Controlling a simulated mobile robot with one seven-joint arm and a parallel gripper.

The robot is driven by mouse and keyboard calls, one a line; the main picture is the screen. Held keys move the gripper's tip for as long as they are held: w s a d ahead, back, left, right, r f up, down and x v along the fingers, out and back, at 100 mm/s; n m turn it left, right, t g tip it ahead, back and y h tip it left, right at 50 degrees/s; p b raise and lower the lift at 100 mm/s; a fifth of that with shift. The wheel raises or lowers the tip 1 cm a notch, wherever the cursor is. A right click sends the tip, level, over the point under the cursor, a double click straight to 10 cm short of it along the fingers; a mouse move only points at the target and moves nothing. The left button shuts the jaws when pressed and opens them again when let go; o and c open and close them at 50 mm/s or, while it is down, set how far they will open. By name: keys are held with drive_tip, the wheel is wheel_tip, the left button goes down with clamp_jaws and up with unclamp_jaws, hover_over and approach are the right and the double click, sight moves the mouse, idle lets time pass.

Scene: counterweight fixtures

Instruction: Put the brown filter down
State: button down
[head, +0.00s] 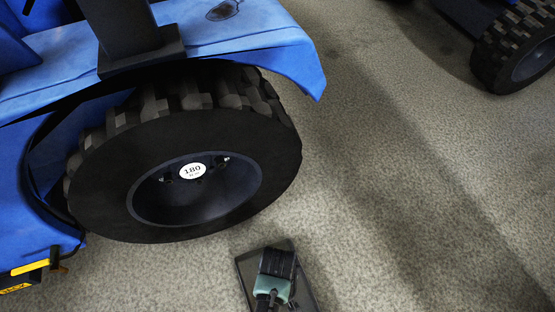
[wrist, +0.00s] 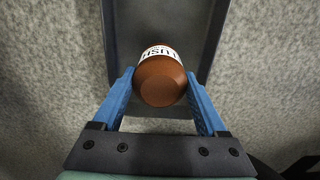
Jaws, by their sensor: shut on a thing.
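The brown filter (wrist: 160,82) is a reddish-brown cylinder with a white label band, seen end-on in the wrist view. My gripper (wrist: 160,75) is shut on it, with one blue finger on each side. A dark grey tray (wrist: 165,20) with raised side walls lies behind the filter. I cannot tell whether the filter touches it. In the head view my gripper (head: 277,264) is over the dark tray (head: 304,284) at the bottom edge, and it hides the filter there.
A large black wheel (head: 185,165) with a round "180" label stands under a blue vehicle fender (head: 235,35), just behind the tray. Dark glasses (head: 223,10) lie on the fender. Another wheel (head: 515,50) is at the upper right. Speckled grey floor right of the tray is clear.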

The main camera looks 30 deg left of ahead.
wheel_tip(320, 180, down, 5)
drive_tip(key=b, duration=0.3)
drive_tip(key=shift+r, duration=0.15)
unclamp_jaws()
drive_tip(key=shift+f, duration=0.2)
wheel_tip(320, 180, up, 12)
drive_tip(key=p, duration=0.8)
drive_tip(key=shift+r+p, duration=0.15)
drive_tip(key=shift+p, duration=0.2)
drive_tip(key=shift+w, duration=0.1)
